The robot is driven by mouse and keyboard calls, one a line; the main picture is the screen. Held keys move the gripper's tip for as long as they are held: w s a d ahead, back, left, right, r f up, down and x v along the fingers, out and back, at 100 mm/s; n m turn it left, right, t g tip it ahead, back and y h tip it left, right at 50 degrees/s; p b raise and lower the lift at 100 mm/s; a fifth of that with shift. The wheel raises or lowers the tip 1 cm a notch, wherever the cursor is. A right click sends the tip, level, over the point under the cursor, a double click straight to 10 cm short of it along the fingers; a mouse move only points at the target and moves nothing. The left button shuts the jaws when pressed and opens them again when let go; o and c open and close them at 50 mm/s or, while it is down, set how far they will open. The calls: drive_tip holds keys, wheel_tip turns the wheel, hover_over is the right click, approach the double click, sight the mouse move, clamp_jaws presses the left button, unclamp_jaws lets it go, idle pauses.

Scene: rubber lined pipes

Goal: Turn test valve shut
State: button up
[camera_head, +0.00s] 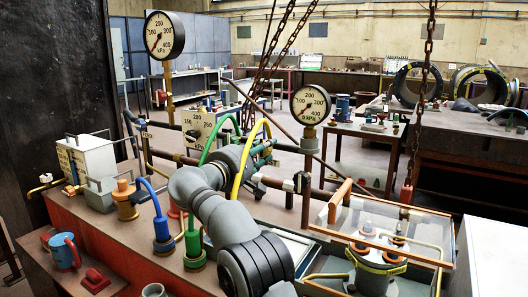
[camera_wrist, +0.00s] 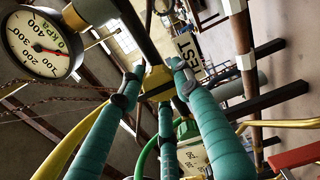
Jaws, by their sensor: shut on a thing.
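My gripper (camera_head: 264,150) reaches over the bench from the front, with teal fingers at a dark horizontal pipe. In the wrist view my gripper (camera_wrist: 154,82) has its fingertips on both sides of a small yellow valve part (camera_wrist: 156,77), shut on it. A label reading TEST (camera_wrist: 187,52) hangs just beside it, partly covered by a finger. The valve's exact angle is hard to tell. In the head view my arm and fingers mostly hide the valve.
A gauge (camera_head: 310,104) stands right of my gripper, and another gauge (camera_head: 164,35) stands at the left. Green (camera_head: 216,138) and yellow hoses (camera_head: 243,158) arch close by my wrist. A clear-lidded box (camera_head: 390,235) and a hanging chain (camera_head: 420,110) are at the right.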

drive_tip(key=shift+a+f, duration=0.1)
drive_tip(key=shift+a, duration=0.35)
drive_tip(key=o, duration=0.8)
drive_tip(key=shift+c, duration=0.2)
drive_tip(key=shift+o, duration=1.3)
drive_tip(key=shift+w+f, duration=0.1)
drive_tip(key=shift+w, duration=0.05)
drive_tip(key=shift+o, duration=0.8)
drive_tip(key=shift+d, duration=0.15)
drive_tip(key=v, duration=1.2)
